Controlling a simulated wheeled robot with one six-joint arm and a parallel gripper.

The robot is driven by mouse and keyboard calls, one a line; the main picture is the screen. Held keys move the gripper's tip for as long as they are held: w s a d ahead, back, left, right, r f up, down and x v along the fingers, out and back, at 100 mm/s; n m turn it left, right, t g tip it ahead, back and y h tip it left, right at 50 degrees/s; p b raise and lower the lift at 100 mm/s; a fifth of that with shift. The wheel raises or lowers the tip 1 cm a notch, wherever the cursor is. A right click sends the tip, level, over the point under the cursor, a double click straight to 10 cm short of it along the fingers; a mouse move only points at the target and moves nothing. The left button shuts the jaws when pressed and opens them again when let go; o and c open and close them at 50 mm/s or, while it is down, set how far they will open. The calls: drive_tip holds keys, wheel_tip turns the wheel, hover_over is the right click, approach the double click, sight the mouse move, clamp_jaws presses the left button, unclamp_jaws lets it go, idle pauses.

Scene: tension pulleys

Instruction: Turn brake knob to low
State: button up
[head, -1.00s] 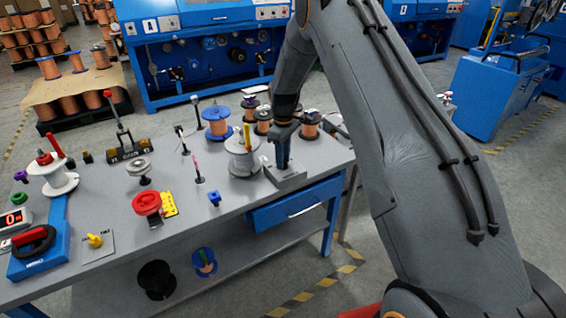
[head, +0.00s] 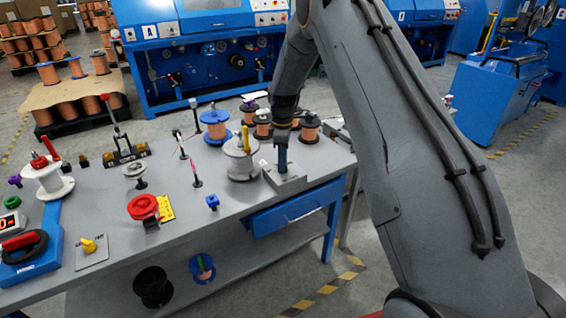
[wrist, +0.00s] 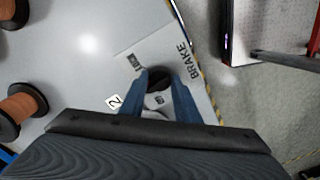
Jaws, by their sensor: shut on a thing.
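The brake plate (wrist: 142,50) carries the word BRAKE and a small mark at its upper left in the wrist view. A dark round knob (wrist: 158,76) stands on it. My gripper (wrist: 161,80) is shut on the knob, with a blue finger on each side. In the head view the brake's grey block (head: 288,183) sits near the right front edge of the bench, and my gripper (head: 283,158) reaches down onto it. The knob is hidden there, and its pointer direction cannot be made out in the wrist view.
A large pale spool (head: 240,168) stands left of the brake, and copper spools (head: 309,130) stand behind it. A red-topped stand (head: 143,207) and a yellow knob on a plate (head: 88,246) are farther left. A blue drawer (head: 297,207) hangs below the edge.

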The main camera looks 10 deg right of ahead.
drive_tip(key=shift+w, duration=0.1)
drive_tip(key=o, duration=1)
drive_tip(key=shift+o, duration=0.2)
drive_tip(key=shift+r+b, duration=1)
drive_tip(key=shift+r, duration=2.95)
